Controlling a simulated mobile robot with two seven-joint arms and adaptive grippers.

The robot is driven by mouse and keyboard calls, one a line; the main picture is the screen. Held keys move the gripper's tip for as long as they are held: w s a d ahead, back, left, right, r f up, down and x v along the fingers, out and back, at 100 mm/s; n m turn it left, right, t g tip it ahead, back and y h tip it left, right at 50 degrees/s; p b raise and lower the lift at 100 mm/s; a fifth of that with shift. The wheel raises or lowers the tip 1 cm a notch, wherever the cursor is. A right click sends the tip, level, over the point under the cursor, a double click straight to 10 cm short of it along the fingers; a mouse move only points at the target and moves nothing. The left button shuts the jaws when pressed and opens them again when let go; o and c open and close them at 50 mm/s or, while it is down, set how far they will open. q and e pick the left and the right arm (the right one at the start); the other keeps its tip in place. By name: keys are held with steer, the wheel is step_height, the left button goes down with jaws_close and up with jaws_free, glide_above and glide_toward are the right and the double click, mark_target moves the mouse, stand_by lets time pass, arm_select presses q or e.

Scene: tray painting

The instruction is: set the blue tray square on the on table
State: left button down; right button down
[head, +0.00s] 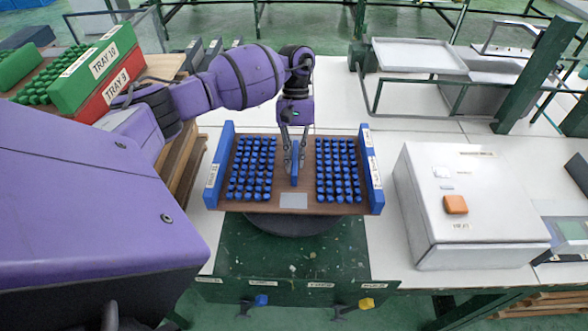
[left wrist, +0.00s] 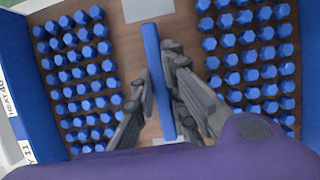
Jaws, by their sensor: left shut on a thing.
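The blue tray (head: 294,200) has a brown wooden board with blue side walls and several rows of blue pegs on both halves. It sits over a dark round turntable (head: 290,224) in the middle of the head view, about square to it; whether it touches cannot be told. My left gripper (head: 294,172) points down at the tray's centre and is shut on its upright blue handle (left wrist: 158,80). In the left wrist view the fingers (left wrist: 155,100) lie on both sides of the handle. My right gripper is not in view.
A white control box (head: 470,205) with an orange button stands right of the tray. Green and red trays (head: 100,70) are stacked at the upper left. A dark green paint-spotted panel (head: 290,260) is in front.

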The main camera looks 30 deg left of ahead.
arm_select(q)
steer(key=shift+f, duration=0.35)
step_height(320, 180, down, 3)
steer(key=shift+r, duration=0.1)
steer(key=shift+f, duration=0.3)
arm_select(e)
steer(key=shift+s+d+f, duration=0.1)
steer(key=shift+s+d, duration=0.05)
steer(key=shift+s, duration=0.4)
arm_select(q)
steer(key=shift+f, duration=0.1)
steer(key=shift+f, duration=0.15)
steer(key=c, duration=1.8)
jaws_free()
steer(key=shift+o, duration=0.2)
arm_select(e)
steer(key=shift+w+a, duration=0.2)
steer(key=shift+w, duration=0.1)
